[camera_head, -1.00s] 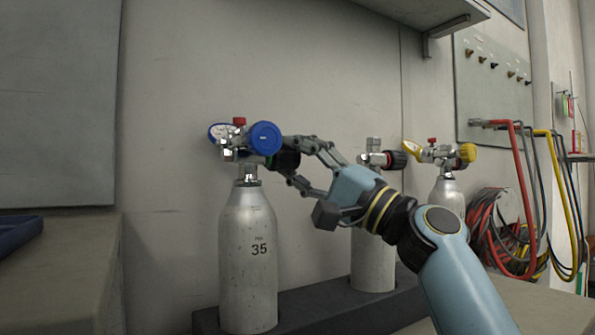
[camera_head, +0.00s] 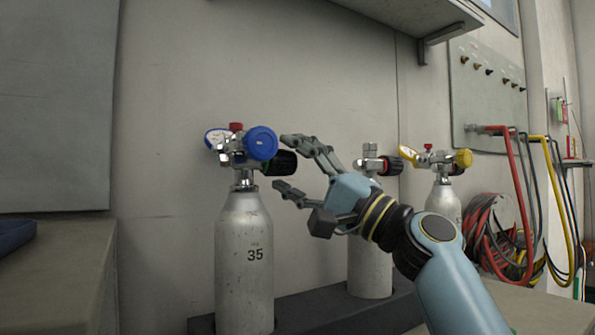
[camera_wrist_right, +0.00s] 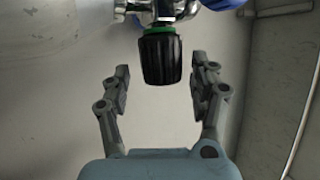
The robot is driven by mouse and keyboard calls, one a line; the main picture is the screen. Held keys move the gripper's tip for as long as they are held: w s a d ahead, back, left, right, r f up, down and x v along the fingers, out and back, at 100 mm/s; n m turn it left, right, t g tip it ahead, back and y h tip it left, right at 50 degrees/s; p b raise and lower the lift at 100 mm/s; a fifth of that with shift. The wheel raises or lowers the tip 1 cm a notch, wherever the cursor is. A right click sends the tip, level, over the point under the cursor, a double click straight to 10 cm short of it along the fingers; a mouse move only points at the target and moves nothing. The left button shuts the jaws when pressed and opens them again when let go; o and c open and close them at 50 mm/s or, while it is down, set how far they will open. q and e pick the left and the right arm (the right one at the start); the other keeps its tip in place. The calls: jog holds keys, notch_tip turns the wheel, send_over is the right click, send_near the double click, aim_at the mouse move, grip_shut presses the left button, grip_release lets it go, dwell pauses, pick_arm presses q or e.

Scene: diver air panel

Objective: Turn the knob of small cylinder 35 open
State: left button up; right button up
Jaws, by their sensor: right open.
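Small cylinder 35 (camera_head: 245,265) stands upright in a dark rack at the left, with a blue regulator and gauge (camera_head: 261,143) on its valve. Its black knob (camera_head: 284,163) points right, and shows in the right wrist view (camera_wrist_right: 160,58) with a green ring at its base. My right gripper (camera_head: 281,164) is open and empty just right of the knob. In the wrist view its fingers (camera_wrist_right: 160,85) stand apart, one on each side of the knob's outer end, with gaps on both sides. My left gripper is not in view.
A second cylinder (camera_head: 370,265) with a black knob stands behind my right arm. A third cylinder (camera_head: 446,205) carries a yellow regulator. A shelf (camera_head: 395,18) juts from the wall above. Coiled hoses (camera_head: 492,235) hang at the right.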

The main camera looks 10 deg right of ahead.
jog(key=v, duration=1.2)
